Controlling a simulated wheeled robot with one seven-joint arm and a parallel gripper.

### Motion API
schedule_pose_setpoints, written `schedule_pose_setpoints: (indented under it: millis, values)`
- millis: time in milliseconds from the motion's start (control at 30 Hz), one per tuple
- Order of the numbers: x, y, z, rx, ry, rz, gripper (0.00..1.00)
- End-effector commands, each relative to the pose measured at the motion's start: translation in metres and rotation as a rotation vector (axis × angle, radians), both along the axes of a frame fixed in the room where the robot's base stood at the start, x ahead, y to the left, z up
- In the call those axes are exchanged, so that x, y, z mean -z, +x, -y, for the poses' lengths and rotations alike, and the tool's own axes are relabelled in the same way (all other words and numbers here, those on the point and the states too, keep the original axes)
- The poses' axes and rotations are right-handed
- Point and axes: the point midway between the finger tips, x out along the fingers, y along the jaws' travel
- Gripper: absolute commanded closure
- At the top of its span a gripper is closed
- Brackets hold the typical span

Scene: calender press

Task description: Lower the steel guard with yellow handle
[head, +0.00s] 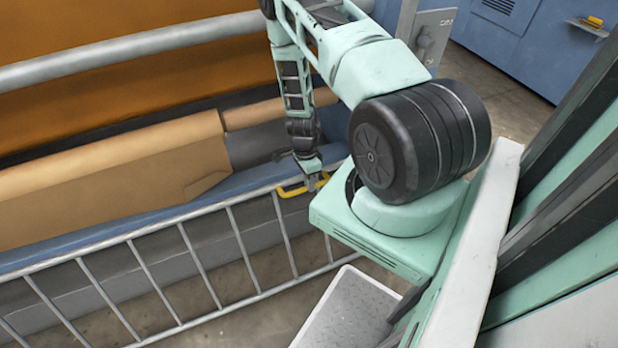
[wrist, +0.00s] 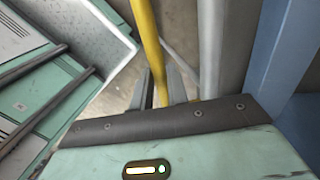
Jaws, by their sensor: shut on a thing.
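The steel guard (head: 185,240) is a barred railing that runs from the lower left to the middle of the head view. Its yellow handle (head: 292,190) sits on the top rail near the right end. My gripper (head: 311,186) is at the handle, reaching down from above. In the wrist view the yellow handle (wrist: 151,45) runs down between the two fingers of my gripper (wrist: 161,90), which are shut on it. A grey rail of the guard (wrist: 211,50) runs beside the handle. The fingertips are small and partly hidden in the head view.
Behind the guard is a blue beam (head: 130,222) and a roll of tan material (head: 110,165). A thick grey bar (head: 130,46) crosses above. A blue cabinet (head: 535,40) stands at the upper right. Concrete floor shows below the guard.

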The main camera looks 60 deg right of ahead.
Motion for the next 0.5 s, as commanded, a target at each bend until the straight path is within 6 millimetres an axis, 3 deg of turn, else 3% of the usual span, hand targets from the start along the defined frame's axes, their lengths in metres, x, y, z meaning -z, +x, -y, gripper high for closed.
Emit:
schedule_pose_setpoints:
  millis: [100,500]
  values:
    - [0.0080,-0.0001,0.0005,0.001,0.000,0.000,1.00]
    - [0.0084,-0.0001,0.0007,0.000,-0.001,0.000,1.00]
